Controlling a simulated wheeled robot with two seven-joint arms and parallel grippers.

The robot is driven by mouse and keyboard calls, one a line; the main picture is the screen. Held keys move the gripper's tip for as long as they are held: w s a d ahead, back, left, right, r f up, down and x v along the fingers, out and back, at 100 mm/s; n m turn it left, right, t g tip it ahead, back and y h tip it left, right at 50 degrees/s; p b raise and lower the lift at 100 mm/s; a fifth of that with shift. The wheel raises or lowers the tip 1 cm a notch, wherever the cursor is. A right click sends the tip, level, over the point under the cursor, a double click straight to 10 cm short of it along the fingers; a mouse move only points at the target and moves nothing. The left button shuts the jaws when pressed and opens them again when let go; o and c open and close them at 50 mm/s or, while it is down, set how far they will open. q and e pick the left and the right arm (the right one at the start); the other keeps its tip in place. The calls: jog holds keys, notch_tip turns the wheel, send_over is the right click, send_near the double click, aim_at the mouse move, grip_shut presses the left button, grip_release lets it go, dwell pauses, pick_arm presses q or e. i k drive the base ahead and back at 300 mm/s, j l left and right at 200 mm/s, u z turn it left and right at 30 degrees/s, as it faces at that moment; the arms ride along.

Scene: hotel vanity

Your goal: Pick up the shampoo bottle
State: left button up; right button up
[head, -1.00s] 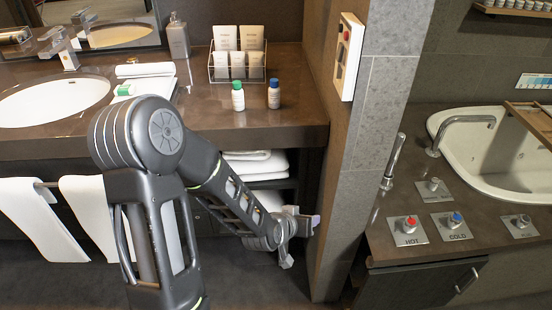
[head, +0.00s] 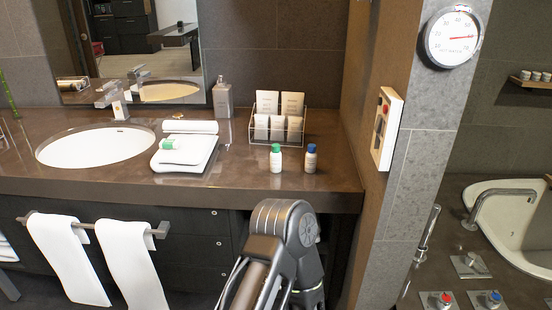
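Two small bottles stand upright on the brown counter, a green-capped white bottle (head: 276,160) and a blue-capped bottle (head: 311,159) to its right. A third small bottle (head: 173,145) with a green cap lies on folded white towels (head: 199,158) beside the sink. A taller grey pump bottle (head: 222,100) stands at the back. The labels are too small to read, so I cannot tell which one is the shampoo. One of my arms rises from the bottom centre, in front of the counter. Neither gripper is in view.
A clear rack (head: 281,136) of white tubes stands behind the two upright bottles. The sink (head: 95,146) is to the left. A stone pillar (head: 409,140) with a wall panel (head: 386,129) bounds the counter's right. White towels (head: 66,258) hang below its front edge.

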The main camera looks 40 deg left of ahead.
aim_at(275, 154)
jog(key=i+j, duration=0.25)
jog(key=i, duration=0.2)
jog(key=u, duration=1.55)
